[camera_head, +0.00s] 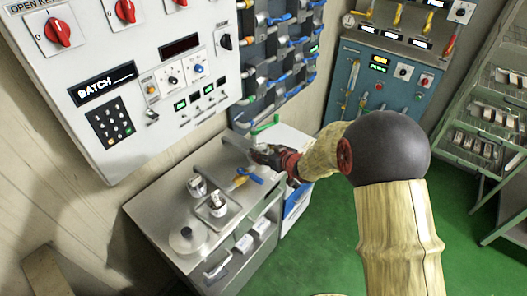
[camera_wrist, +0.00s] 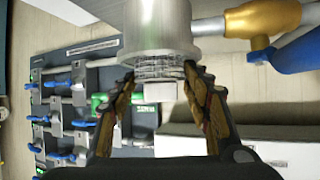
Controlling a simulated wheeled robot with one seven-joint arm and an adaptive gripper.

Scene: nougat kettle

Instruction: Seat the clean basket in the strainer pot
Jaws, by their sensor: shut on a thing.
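My gripper (camera_wrist: 158,78) is shut on a wire-mesh basket (camera_wrist: 164,68) with a pale block-like end (camera_wrist: 160,92). In the wrist view the mesh lies between the fingertips, right at the rim of a silvery cylindrical pot (camera_wrist: 158,28). Part of the mesh is hidden, and I cannot tell how deep it sits in the pot. In the head view my gripper (camera_head: 264,154) is at the back of the steel counter, and its fingers hide the basket there. A valve with a yellow body (camera_wrist: 262,18) and blue handle (camera_wrist: 300,48) joins the pot's side pipe.
The steel counter (camera_head: 150,203) holds two small cylindrical items (camera_head: 197,187) (camera_head: 217,206) and a round lidded disc (camera_head: 187,238). A wall manifold with blue handles (camera_head: 285,62) rises behind my gripper. A white control cabinet (camera_head: 140,125) hangs at left. Green floor (camera_head: 340,250) is clear at right.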

